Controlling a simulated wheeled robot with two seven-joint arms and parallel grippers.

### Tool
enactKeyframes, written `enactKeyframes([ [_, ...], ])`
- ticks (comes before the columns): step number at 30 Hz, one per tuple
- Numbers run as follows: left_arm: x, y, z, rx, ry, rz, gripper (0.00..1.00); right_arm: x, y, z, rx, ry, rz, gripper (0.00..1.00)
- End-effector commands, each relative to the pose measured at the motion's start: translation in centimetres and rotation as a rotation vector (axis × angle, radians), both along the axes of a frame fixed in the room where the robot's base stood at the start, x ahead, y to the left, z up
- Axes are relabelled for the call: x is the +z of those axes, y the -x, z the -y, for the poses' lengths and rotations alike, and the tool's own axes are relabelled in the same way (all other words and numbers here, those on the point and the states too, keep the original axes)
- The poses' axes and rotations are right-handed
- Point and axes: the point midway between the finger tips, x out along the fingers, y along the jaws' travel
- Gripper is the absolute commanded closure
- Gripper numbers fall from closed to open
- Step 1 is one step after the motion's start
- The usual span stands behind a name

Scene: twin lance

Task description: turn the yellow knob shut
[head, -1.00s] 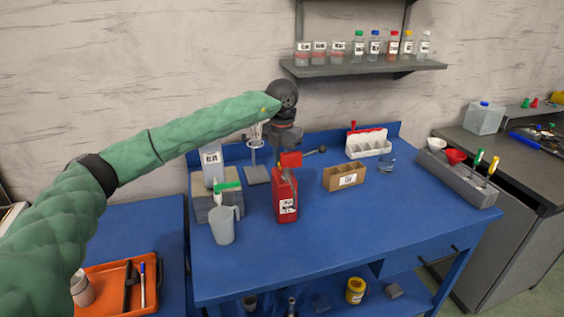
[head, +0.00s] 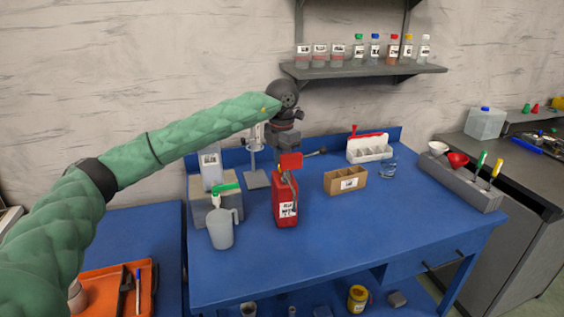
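I cannot make out a yellow knob in the head view. A pale dispenser (head: 210,166) with a green tap part (head: 226,187) stands on a grey block at the left of the blue bench. A grey jug (head: 221,230) stands in front of it, below the tap part. My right gripper is not in view.
The blue bench (head: 400,235) is clear at its front and right. A shelf (head: 370,71) with several bottles hangs above. An orange tray (head: 100,291) lies at lower left.

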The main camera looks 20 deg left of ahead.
Motion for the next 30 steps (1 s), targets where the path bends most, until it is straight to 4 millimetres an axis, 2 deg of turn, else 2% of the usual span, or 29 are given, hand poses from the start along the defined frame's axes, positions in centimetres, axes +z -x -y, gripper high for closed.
enactKeyframes([
  [12,0.1,0.0,0.0,-0.001,0.001,0.001,1.00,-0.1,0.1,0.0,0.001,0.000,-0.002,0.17],
  [13,0.1,0.0,0.0,-0.001,0.001,0.001,0.72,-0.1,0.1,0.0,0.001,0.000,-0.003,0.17],
  [15,0.1,0.0,0.0,-0.001,0.001,0.001,0.58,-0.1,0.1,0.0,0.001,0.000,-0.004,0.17],
  [16,0.1,0.0,0.0,-0.001,0.001,0.001,0.55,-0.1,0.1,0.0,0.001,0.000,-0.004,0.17],
  [25,0.2,0.0,0.0,-0.001,0.001,0.001,0.55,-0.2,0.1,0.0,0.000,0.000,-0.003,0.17],
  [30,1.7,-0.1,0.0,-0.001,-0.001,0.003,0.55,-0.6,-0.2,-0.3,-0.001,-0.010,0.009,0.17],
])
